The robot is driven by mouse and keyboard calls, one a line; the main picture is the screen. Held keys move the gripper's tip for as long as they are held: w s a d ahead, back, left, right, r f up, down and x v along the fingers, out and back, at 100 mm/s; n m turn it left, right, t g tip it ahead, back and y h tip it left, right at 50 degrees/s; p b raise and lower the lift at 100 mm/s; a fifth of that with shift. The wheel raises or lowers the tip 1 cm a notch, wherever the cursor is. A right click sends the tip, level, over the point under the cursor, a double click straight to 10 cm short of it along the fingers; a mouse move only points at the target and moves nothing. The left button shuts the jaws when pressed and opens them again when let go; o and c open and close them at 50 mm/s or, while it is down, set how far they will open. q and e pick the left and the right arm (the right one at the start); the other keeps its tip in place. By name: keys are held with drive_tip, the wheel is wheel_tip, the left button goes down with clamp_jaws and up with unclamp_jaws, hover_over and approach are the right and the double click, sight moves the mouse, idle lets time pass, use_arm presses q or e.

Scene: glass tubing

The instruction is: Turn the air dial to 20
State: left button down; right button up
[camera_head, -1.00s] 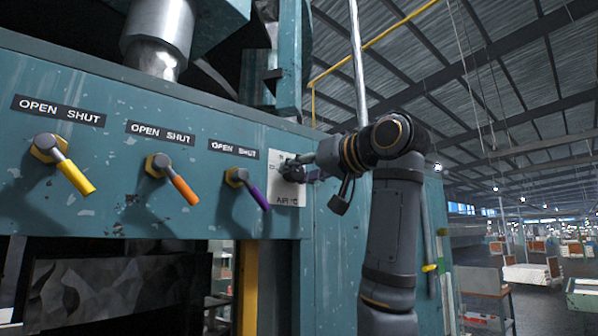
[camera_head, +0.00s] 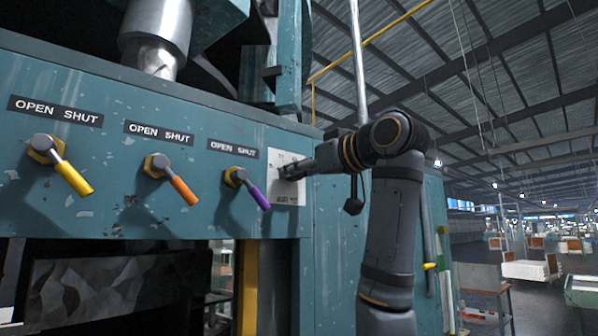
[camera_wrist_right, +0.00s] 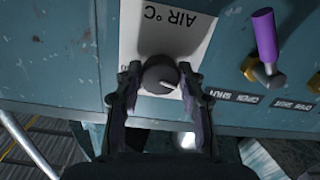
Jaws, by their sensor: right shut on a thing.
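The air dial (camera_wrist_right: 159,76) is a dark round knob with a white pointer mark, on a white plate (camera_wrist_right: 130,22) lettered "AIR °C", which appears upside down in the right wrist view. The pointer mark lies toward the right and slightly down there. My right gripper (camera_wrist_right: 159,81) has its two fingers on either side of the dial, shut on it. In the head view my right gripper (camera_head: 292,171) reaches the white plate (camera_head: 287,195) from the right and hides the dial. The scale numbers are too small or covered to read. My left gripper is in no view.
Yellow (camera_head: 73,178), orange (camera_head: 184,190) and purple (camera_head: 259,196) lever handles stick out of the teal panel (camera_head: 110,205) left of the dial, under "OPEN SHUT" labels. The purple one is nearest my gripper. Open hall floor lies at the right.

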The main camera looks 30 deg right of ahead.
drive_tip(key=o, duration=1.2)
drive_tip(key=shift+s, duration=0.1)
drive_tip(key=shift+s, duration=0.1)
drive_tip(key=s, duration=0.7)
drive_tip(key=shift+s+d+r, duration=0.1)
drive_tip(key=shift+d, duration=0.25)
drive_tip(key=shift+s, duration=0.1)
